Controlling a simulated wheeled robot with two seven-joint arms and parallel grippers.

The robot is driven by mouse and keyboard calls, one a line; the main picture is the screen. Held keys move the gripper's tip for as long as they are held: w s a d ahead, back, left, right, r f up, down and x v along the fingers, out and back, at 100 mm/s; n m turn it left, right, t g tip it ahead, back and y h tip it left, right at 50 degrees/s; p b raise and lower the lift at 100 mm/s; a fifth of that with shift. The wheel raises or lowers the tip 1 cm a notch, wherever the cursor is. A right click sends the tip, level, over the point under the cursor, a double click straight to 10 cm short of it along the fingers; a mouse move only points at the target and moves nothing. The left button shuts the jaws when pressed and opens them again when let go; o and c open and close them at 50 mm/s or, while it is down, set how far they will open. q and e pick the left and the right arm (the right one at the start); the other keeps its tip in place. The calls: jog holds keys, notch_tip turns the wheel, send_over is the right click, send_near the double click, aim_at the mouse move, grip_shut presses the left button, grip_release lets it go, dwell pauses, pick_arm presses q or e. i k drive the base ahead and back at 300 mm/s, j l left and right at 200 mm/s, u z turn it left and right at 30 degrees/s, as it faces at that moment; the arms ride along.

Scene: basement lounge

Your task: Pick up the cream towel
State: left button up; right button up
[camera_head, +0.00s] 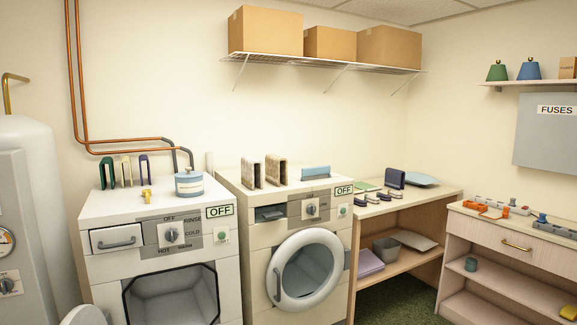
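A thin cream arch-shaped item (126,171), which looks like the cream towel standing folded, is on top of the left white machine (106,206). It stands between a similar green item (103,174) and a purple one (144,168), with narrow gaps between them. A small yellow object (147,195) lies in front of them. Neither of my grippers shows in this view.
A blue-and-white jar (189,183) stands right of the arches. The right machine (236,183) bears two brownish folded items (251,173) (276,171) and a blue item (315,172). A wooden table (427,191) stands farther right. Cardboard boxes (265,31) sit on a wall shelf.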

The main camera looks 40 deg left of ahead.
aim_at(276, 166)
jog(key=i+j, duration=0.15)
jog(key=j, duration=0.25)
jog(key=i+j, duration=0.15)
jog(key=j, duration=0.25)
jog(key=i+j, duration=0.1)
jog(key=j, duration=0.3)
jog(key=i+j, duration=0.15)
jog(key=j, duration=0.25)
jog(key=i+j, duration=0.15)
jog(key=j, duration=0.25)
